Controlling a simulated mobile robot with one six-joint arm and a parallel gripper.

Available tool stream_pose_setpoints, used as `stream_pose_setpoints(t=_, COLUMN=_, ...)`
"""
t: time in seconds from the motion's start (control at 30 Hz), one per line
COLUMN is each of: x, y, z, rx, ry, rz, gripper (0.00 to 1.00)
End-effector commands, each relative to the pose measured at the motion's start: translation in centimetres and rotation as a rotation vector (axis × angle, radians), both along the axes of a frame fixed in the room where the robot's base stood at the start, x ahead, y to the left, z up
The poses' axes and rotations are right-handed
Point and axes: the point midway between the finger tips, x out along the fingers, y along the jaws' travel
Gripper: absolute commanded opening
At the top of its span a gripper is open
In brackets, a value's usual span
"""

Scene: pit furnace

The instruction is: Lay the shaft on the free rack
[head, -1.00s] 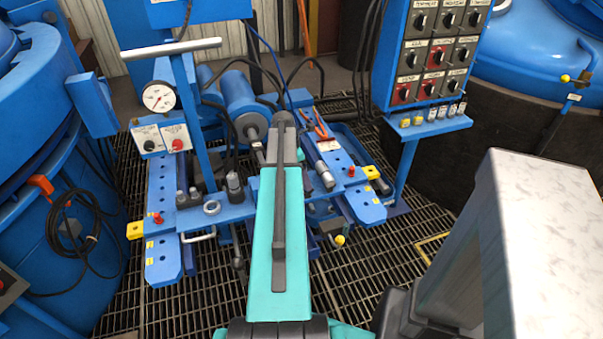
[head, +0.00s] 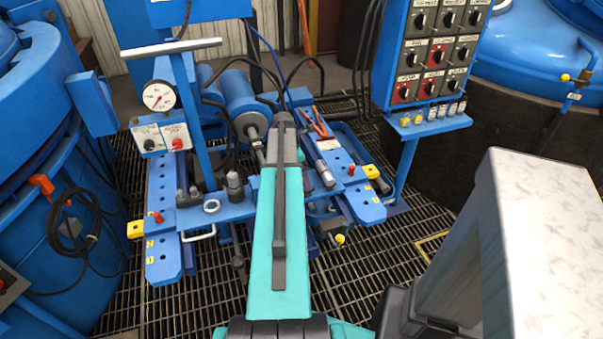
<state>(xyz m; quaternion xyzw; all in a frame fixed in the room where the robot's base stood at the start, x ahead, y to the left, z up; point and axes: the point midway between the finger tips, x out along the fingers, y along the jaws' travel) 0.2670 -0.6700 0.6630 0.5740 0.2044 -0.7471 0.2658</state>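My teal arm (head: 278,240) reaches forward over the middle of a blue machine frame. Its dark far link covers the centre of the frame, and my gripper is hidden beyond it. A perforated blue rail (head: 163,225) lies on the left of the frame, with nothing long lying across its visible part. A second perforated blue rail (head: 358,195) lies on the right. A short grey metal cylinder (head: 325,173) shows beside the right rail; I cannot tell whether it is the shaft. No long shaft can be made out clearly.
A blue post with a pressure gauge (head: 158,96) stands at the left of the frame. A control panel (head: 433,55) stands at the back right. Large blue vessels flank both sides. Cables (head: 75,225) hang at the left. Open floor grating (head: 385,265) lies in front.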

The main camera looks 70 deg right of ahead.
Motion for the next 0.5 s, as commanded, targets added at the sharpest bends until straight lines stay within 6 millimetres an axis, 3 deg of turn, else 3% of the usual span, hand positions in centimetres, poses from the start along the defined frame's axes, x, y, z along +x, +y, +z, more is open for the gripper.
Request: stream_pose_setpoints(t=0.5, x=0.0, y=-0.03, z=-0.42, rx=-0.001, ry=0.0, rz=0.0, gripper=0.49)
